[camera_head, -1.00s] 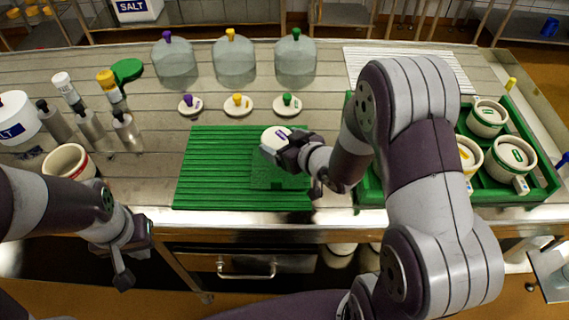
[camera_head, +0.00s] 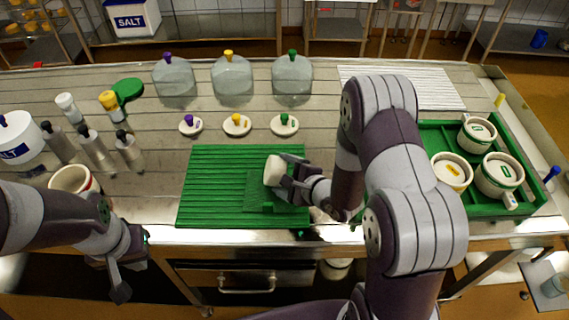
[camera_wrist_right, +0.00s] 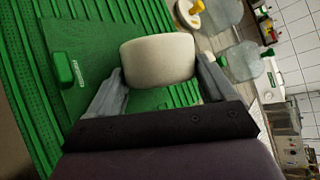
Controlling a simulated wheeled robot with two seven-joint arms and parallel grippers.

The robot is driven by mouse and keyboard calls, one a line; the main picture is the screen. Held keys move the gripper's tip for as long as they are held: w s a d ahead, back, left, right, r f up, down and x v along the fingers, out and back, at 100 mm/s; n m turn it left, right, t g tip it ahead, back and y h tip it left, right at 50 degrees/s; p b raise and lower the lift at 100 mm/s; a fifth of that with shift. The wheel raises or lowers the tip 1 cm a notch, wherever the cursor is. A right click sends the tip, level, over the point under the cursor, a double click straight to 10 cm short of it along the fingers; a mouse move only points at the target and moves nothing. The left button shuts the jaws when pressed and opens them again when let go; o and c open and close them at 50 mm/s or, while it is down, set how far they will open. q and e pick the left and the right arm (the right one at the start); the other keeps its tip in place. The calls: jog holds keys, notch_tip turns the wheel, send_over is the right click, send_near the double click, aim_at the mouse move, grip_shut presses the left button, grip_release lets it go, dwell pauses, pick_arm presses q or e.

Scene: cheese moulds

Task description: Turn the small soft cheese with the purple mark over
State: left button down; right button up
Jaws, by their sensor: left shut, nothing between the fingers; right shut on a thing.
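A small white cheese (camera_head: 273,171) is held by my right gripper (camera_head: 284,178) over the green ribbed mat (camera_head: 215,185). It now stands tilted on its edge, and its marked face is not visible. In the right wrist view the cheese (camera_wrist_right: 158,60) sits between the two fingers (camera_wrist_right: 160,85), its pale side toward the camera. A flat green square (camera_head: 262,190) with a raised handle lies on the mat below it. My left gripper (camera_head: 122,275) is shut and empty at the lower left, in front of the table edge.
Lids with purple (camera_head: 190,124), yellow (camera_head: 237,124) and green (camera_head: 284,124) knobs lie behind the mat, with glass domes (camera_head: 232,77) beyond. A green tray (camera_head: 435,135) with several moulds stands right. Bottles (camera_head: 93,148) and a bowl (camera_head: 72,180) stand left.

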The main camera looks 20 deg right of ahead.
jog(key=m+p, duration=0.2)
jog(key=m, duration=0.1)
jog(key=m+p, duration=0.2)
jog(key=m, duration=0.1)
jog(key=m+p, duration=0.2)
jog(key=m, duration=0.1)
jog(key=shift+s+a+r+m, duration=0.2)
jog(key=shift+a+m, duration=0.15)
jog(key=shift+m, duration=0.05)
jog(key=shift+f+m+p, duration=0.2)
jog(key=shift+m+p, duration=0.2)
jog(key=shift+f, duration=0.1)
